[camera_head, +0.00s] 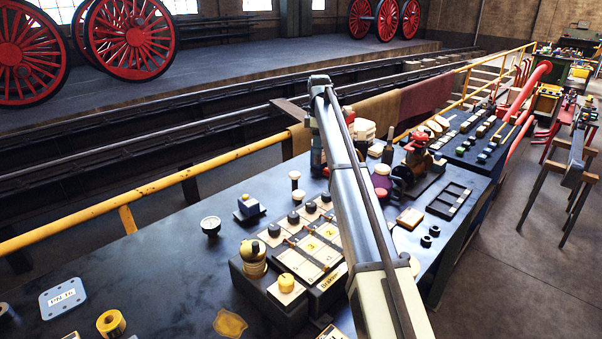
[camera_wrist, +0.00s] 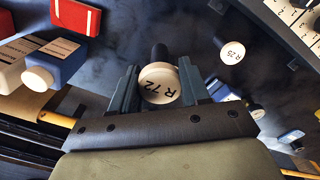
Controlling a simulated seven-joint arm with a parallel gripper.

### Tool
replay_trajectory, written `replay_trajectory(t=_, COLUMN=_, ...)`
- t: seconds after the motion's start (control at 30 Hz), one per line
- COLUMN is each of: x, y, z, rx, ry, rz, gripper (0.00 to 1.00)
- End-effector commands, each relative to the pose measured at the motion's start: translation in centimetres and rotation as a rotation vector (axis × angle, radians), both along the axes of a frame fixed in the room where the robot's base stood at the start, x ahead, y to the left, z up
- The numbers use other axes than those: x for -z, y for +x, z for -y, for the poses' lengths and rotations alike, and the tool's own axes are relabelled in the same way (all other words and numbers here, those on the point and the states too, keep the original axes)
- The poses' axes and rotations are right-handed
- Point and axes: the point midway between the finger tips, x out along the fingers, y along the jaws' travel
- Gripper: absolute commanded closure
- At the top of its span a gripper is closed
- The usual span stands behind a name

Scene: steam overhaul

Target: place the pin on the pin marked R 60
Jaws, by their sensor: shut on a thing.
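My gripper (camera_wrist: 158,68) is shut on a pin (camera_wrist: 161,86) with a dark shank and a round white face marked R 72, in the wrist view. Another dark pin with a white face, marked R 25 (camera_wrist: 231,52), stands to the right of the fingers and apart from them. I cannot read R 60 on anything in either view. In the head view my gripper (camera_head: 318,166) hangs above the dark bench, its fingers too small to make out. A white-topped pin (camera_head: 295,178) and a dark, pale-topped piece (camera_head: 210,225) stand nearby; their marks are unreadable.
A numbered panel with dark knobs (camera_head: 318,250) and a brass piece (camera_head: 254,255) stand at the front. A red-handled valve (camera_head: 416,146) is to the right.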

Motion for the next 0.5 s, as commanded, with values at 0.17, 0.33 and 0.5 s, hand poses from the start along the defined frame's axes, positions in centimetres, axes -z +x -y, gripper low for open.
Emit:
replay_trajectory(t=0.17, x=-3.5, y=0.4, z=-5.8, rx=-0.059, ry=0.0, rz=0.002, gripper=1.0)
replay_trajectory(t=0.33, x=-6.2, y=0.7, z=-8.4, rx=-0.052, ry=0.0, rz=0.002, gripper=1.0)
replay_trajectory(t=0.5, x=-6.4, y=0.2, z=-8.1, rx=0.034, ry=0.0, rz=0.001, gripper=1.0)
